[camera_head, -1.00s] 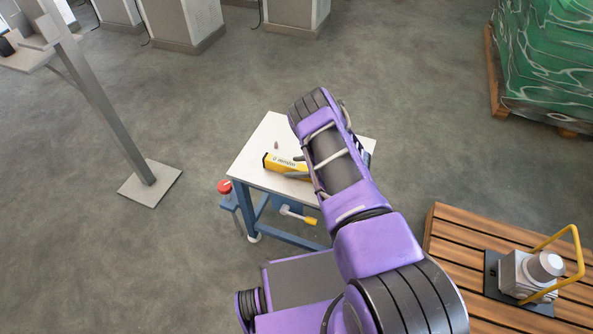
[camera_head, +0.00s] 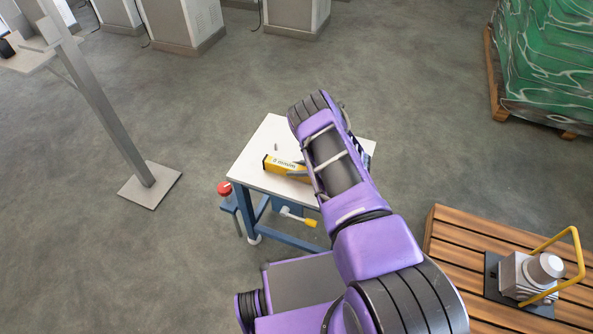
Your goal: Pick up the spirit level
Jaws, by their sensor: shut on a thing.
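The yellow spirit level (camera_head: 278,165) with dark markings is at the small white-topped table (camera_head: 250,165). Its left end shows, and its right part is hidden behind my purple arm. My gripper (camera_head: 302,172) shows only in part, as grey finger pieces at the level's right visible portion, and it is shut on the level. I cannot tell whether the level touches the tabletop or is just above it. A small grey piece (camera_head: 276,147) lies on the tabletop behind the level.
A red button (camera_head: 224,188) and a yellow-handled tool (camera_head: 298,217) are at the table's blue frame. A metal post (camera_head: 105,115) stands at left. A wooden pallet (camera_head: 452,245) with a grey device (camera_head: 528,272) is at right. Grey floor lies open behind the table.

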